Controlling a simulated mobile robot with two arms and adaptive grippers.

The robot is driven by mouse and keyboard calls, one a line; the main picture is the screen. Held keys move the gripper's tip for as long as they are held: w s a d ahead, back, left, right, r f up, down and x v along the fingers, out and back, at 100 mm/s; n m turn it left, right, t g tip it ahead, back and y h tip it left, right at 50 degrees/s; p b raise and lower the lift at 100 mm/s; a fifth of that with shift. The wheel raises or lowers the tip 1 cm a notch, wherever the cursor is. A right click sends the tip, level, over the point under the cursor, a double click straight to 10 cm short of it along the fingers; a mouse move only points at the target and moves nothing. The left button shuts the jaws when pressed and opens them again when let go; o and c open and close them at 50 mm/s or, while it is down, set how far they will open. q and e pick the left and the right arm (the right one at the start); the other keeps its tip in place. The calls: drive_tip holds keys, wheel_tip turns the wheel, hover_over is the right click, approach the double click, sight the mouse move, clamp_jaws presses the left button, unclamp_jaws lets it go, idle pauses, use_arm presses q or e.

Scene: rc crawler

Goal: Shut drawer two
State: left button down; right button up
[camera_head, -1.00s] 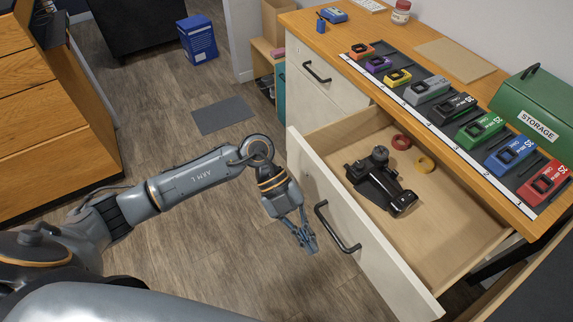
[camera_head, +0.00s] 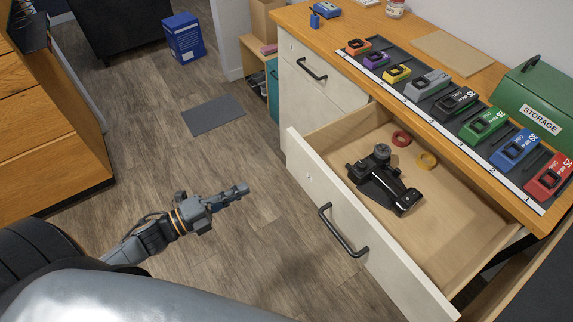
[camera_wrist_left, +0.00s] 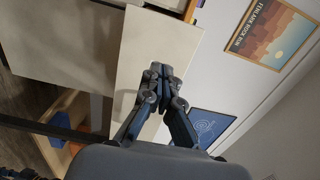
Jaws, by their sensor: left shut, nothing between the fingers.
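An open drawer (camera_head: 450,225) with a pale front panel and a black bar handle (camera_head: 343,231) is pulled far out from the wooden-topped cabinet in the head view. Its number cannot be read. In the left wrist view the shut fingers (camera_wrist_left: 160,70) show in front of a pale panel (camera_wrist_left: 150,45). My right gripper is not in view.
A shut drawer (camera_head: 318,85) with a black handle is beyond the open one. Coloured devices stand in a row on the worktop (camera_head: 455,65), beside a green storage box (camera_head: 540,105). Floor (camera_head: 250,240) is clear between my left gripper and the drawer front.

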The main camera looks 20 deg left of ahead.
sight(296, 163)
use_arm(q)
drive_tip(key=p+x, duration=0.1)
drive_tip(key=x, duration=1.1)
drive_tip(key=shift+w+d+r+p, duration=0.1)
drive_tip(key=shift+d+p, duration=0.05)
drive_tip(key=shift+p, duration=0.25)
drive_tip(key=shift+w+d, duration=0.4)
drive_tip(key=shift+w, duration=0.15)
